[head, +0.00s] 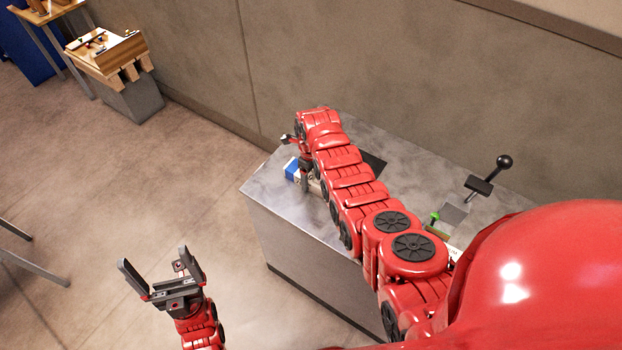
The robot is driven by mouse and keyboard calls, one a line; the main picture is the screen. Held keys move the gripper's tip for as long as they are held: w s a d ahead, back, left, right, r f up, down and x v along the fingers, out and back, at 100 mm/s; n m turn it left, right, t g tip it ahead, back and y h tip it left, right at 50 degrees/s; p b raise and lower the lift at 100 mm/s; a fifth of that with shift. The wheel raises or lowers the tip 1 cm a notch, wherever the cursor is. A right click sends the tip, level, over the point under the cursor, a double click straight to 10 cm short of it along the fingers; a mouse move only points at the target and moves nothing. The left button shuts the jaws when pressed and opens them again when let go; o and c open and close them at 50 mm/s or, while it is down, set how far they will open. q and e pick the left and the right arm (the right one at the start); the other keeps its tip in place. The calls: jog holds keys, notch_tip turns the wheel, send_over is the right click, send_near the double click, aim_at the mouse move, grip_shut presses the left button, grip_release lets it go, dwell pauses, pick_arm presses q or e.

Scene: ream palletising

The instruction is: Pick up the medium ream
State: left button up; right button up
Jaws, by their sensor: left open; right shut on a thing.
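A blue-and-white ream (291,170) lies at the left end of the grey counter, largely hidden by my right arm. My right gripper (304,172) is at this ream and shut on it. Its far finger and the hold itself are mostly hidden, and I cannot tell whether the ream is lifted. The ream's size label is not readable. My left gripper (155,262) is open and empty over the floor, left of the counter and well apart from it.
The grey counter (262,186) stands against the wall. A black-handled lever device (479,186) and a white card ending in "UM" (454,254) are on its right part. The floor between is clear.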

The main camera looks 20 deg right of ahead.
grip_shut()
jog(key=shift+w+r, duration=0.1)
